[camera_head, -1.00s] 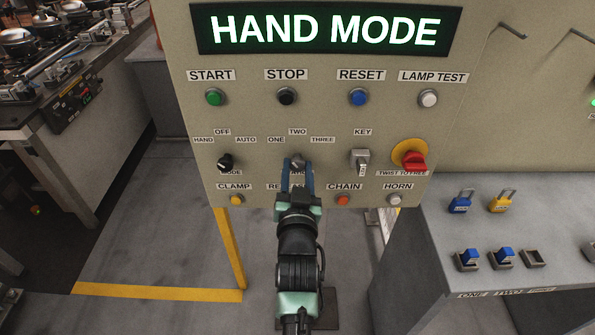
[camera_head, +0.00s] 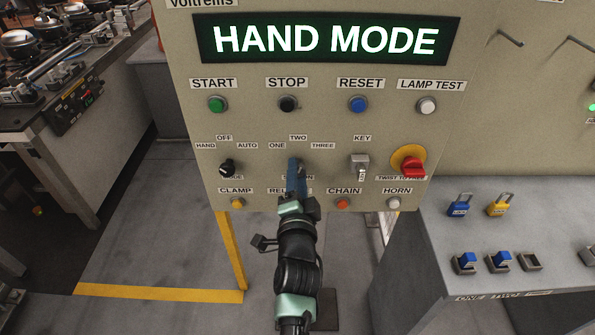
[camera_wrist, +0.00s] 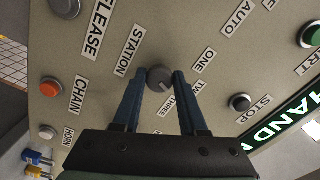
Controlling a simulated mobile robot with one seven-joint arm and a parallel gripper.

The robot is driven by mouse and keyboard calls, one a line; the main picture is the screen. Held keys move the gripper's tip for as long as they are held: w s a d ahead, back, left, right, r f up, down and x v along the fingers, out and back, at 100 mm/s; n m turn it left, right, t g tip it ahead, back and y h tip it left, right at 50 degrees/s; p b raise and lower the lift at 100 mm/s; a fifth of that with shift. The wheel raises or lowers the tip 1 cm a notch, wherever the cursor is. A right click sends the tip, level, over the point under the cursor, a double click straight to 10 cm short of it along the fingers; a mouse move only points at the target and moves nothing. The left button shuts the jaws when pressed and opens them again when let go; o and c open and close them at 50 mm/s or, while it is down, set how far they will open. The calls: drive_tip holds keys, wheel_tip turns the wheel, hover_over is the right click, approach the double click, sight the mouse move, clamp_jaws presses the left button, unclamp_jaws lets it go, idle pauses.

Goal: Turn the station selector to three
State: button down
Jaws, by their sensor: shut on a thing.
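The station selector (camera_wrist: 160,77) is a dark round knob on the beige panel, with the labels ONE, TWO and THREE beside it and STATION on its other side. In the wrist view a faint pale mark shows on its edge towards TWO and THREE; I cannot tell exactly which. My gripper (camera_wrist: 158,76) has its two blue fingers on opposite sides of the knob, shut on it.
The mode selector (camera_head: 227,168) is left of my gripper; the key switch (camera_head: 360,166) and red emergency stop (camera_head: 413,166) are right. Push buttons run above and below, including STOP (camera_head: 288,104) and CHAIN (camera_head: 343,203). The lit display (camera_head: 325,39) reads HAND MODE.

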drive_tip(key=m+p, duration=0.1)
drive_tip(key=m, duration=0.3)
drive_tip(key=shift+m, duration=0.3)
idle(0.3)
drive_tip(key=shift+c, duration=2.3)
unclamp_jaws()
drive_tip(key=shift+s, duration=0.1)
drive_tip(key=s+p, duration=0.6)
drive_tip(key=s, duration=0.6)
drive_tip(key=shift+s, duration=0.4)
